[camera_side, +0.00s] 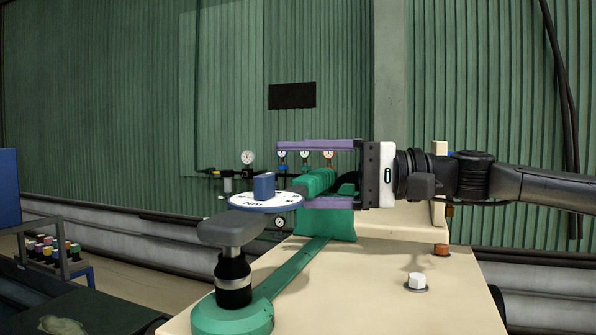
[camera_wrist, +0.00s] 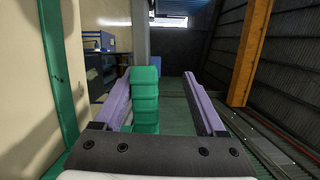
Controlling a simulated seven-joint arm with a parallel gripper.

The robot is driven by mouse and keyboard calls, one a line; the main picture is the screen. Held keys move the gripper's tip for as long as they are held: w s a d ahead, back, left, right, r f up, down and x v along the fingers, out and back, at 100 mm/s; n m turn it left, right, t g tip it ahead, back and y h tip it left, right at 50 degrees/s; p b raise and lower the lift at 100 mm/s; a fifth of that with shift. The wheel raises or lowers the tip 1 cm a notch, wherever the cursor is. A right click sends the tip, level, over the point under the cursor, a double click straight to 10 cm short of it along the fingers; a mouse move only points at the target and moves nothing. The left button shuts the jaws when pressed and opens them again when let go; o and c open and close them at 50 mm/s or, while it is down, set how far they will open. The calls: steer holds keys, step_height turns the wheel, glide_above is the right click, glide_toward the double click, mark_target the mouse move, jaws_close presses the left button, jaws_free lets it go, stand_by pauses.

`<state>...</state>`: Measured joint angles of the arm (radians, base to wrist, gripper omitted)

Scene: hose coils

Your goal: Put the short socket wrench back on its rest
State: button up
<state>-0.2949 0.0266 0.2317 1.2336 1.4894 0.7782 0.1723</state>
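The wrench lies level, with a ribbed green handle (camera_side: 318,181), a white and blue dial disc (camera_side: 265,201), a dark grey head (camera_side: 233,230) and a black socket with a metal band (camera_side: 233,280) pointing down. The socket's lower end meets the round green base (camera_side: 215,320) of a rest, and the handle is over its green block (camera_side: 330,226). Whether it touches the block is hard to tell. My gripper (camera_side: 315,174) is open, with purple fingers above and below the handle. In the wrist view a clear gap shows between the ribbed handle (camera_wrist: 145,100) and the right finger.
The beige table (camera_side: 370,310) carries a white hex piece (camera_side: 416,281) and an orange piece (camera_side: 442,249) on the right. Gauges (camera_side: 248,157) hang on the back wall. A low rack (camera_side: 62,262) with several coloured items stands left. The table's front right is clear.

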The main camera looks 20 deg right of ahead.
steer(key=shift+f, duration=0.45)
steer(key=shift+f, duration=0.5)
stand_by(0.3)
steer(key=shift+d, duration=0.15)
steer(key=shift+v, duration=3.3)
steer(key=shift+s+d, duration=0.1)
steer(key=shift+d, duration=0.05)
steer(key=v, duration=1.3)
steer(key=shift+s+d, duration=0.15)
steer(key=shift+d, duration=0.2)
